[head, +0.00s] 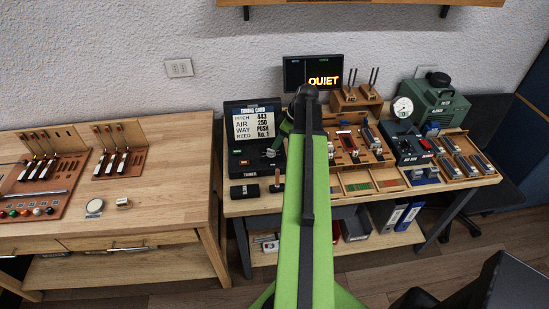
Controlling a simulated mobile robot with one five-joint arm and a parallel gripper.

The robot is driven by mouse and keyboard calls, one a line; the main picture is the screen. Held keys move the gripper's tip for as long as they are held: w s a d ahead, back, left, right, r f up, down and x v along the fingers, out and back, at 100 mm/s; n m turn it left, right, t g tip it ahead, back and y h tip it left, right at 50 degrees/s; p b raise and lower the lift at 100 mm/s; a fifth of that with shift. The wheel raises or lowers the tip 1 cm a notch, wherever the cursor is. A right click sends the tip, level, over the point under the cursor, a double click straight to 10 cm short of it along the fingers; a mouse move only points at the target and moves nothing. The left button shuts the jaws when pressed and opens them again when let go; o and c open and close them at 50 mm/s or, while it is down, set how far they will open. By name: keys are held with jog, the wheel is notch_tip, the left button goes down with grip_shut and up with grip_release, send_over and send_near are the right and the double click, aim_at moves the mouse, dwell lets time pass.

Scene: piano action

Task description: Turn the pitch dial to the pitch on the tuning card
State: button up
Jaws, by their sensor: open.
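The tuning card (253,125) stands upright in the black tuner case on the right-hand bench. It reads PITCH 443, AIR 250, WAY PUSH, REED No. 1. The tuner (248,165) lies below the card, with small controls on its face. The pitch dial cannot be told apart clearly; a small pale round part shows near the tuner's right side. My green arm rises through the middle of the view.
A screen (313,72) reading QUIET stands behind. A pressure gauge (402,107), a green machine (436,106) and reed trays (361,150) fill the bench's right side. A black box (244,192) and a wooden-handled tool (277,182) lie before the tuner. The left bench (165,205) has free room.

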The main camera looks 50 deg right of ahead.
aim_at(271, 152)
jog(key=b+x, duration=0.5)
jog(key=x, duration=0.2)
jog(key=shift+d, duration=0.1)
jog(key=shift+c, duration=0.4)
grip_shut()
jog(key=shift+d, duration=0.3)
jog(key=shift+a, duration=0.3)
